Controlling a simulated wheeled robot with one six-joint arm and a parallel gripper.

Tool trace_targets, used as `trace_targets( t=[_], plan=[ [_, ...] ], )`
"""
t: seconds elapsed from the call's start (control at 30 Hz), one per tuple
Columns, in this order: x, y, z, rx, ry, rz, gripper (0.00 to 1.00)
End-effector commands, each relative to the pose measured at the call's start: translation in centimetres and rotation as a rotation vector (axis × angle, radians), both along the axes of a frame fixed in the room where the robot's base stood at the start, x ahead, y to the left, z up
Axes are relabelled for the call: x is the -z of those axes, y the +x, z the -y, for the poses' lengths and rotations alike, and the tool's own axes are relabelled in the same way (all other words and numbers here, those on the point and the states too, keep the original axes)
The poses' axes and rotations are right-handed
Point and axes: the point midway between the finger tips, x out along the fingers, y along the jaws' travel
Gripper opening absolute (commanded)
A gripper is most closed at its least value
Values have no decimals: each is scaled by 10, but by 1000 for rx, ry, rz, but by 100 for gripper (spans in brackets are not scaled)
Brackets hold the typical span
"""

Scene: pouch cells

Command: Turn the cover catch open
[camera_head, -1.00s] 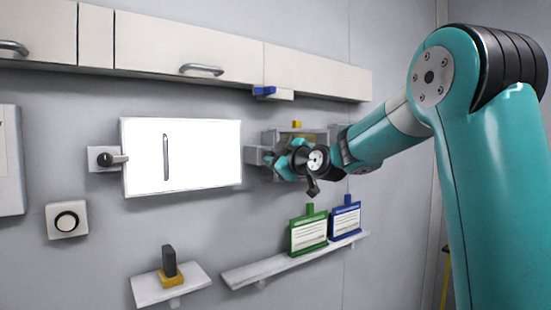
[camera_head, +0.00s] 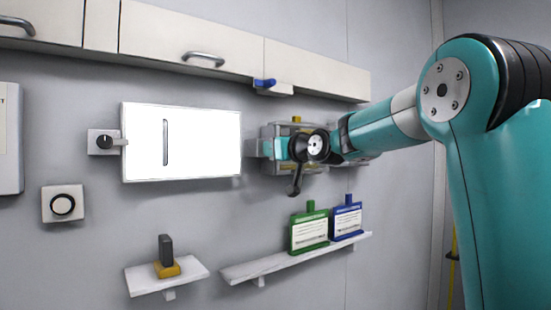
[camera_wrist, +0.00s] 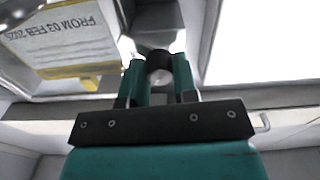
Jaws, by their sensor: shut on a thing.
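My gripper (camera_wrist: 160,62) has its two teal fingers closed around a small dark rounded piece (camera_wrist: 159,78) in the wrist view, with a pale metal part around it. I take this piece to be the cover catch, but its turn angle is not clear. In the head view my gripper and wrist are in front of a grey wall fixture (camera_head: 310,130) just right of a white cover panel (camera_head: 205,145); the held piece is hidden there.
Cabinets (camera_head: 190,45) run above, with a blue piece (camera_head: 264,83) under them. A shelf (camera_head: 250,270) below holds a green card holder (camera_head: 309,230) and a blue one (camera_head: 347,220). A small shelf (camera_head: 190,278) holds a dark block on a yellow base. A round button (camera_head: 62,204) is at left.

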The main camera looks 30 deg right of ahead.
Motion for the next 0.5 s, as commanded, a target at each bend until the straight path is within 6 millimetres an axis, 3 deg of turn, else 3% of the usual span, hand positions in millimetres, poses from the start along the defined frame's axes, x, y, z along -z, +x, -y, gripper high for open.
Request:
trace_targets(
  t=[0.5],
  plan=[
    [1,0,0,-1,484,-15,4]
  ],
)
